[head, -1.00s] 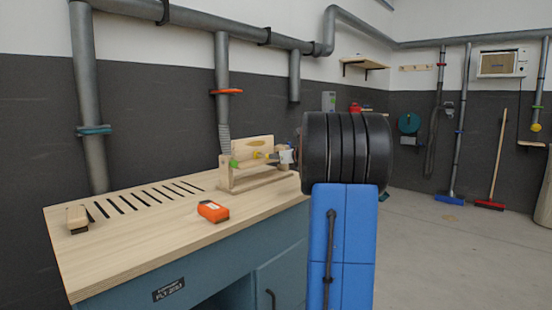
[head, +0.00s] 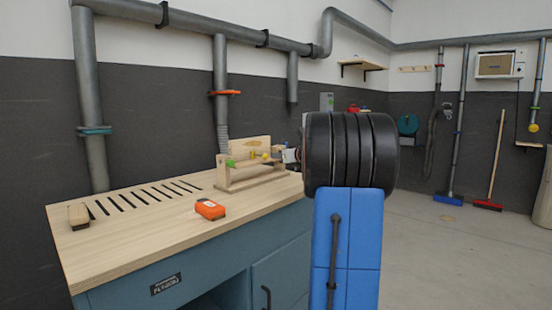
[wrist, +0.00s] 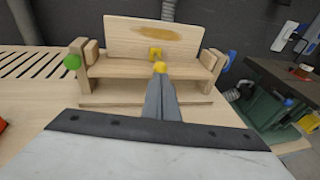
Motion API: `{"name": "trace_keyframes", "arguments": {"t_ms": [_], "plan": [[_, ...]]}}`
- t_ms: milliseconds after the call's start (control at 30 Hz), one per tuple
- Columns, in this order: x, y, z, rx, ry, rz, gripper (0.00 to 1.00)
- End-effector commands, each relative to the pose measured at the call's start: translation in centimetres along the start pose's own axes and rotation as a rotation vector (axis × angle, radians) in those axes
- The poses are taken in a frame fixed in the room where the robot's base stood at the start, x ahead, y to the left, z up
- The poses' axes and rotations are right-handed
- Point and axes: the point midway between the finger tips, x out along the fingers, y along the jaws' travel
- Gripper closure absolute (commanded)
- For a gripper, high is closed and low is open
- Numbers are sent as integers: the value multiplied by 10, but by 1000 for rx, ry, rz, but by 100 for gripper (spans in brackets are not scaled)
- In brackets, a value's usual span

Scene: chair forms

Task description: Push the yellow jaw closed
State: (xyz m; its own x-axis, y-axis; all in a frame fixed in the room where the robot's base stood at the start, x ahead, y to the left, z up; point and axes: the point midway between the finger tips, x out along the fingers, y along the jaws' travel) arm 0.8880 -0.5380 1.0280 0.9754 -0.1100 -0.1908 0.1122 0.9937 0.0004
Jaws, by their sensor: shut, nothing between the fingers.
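A pale wooden chair-shaped form (head: 250,172) stands at the back of the bench; it fills the upper middle of the wrist view (wrist: 110,70). It has a tall backboard, a green knob (wrist: 72,62) at left and a blue knob (wrist: 232,54) at right. A small yellow block (wrist: 155,53) sits against the backboard, with a rounded yellow piece (wrist: 160,67) just in front of it. I cannot tell which is the jaw. My gripper (wrist: 160,80) is shut and empty, its tips at or just short of the rounded yellow piece; contact is unclear.
Grey pipes run along the wall behind. Open floor (head: 450,250) lies to the right, with brooms against the far wall.

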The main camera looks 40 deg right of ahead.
Motion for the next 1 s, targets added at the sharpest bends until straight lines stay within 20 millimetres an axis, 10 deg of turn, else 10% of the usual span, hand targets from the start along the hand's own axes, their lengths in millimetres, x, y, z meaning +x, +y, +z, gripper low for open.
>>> {"name": "trace_keyframes", "arguments": {"t_ms": [500,1000], "plan": [[-83,-1,0,-2,1,-3,100],[-91,12,-2,-31,12,14,100]]}}
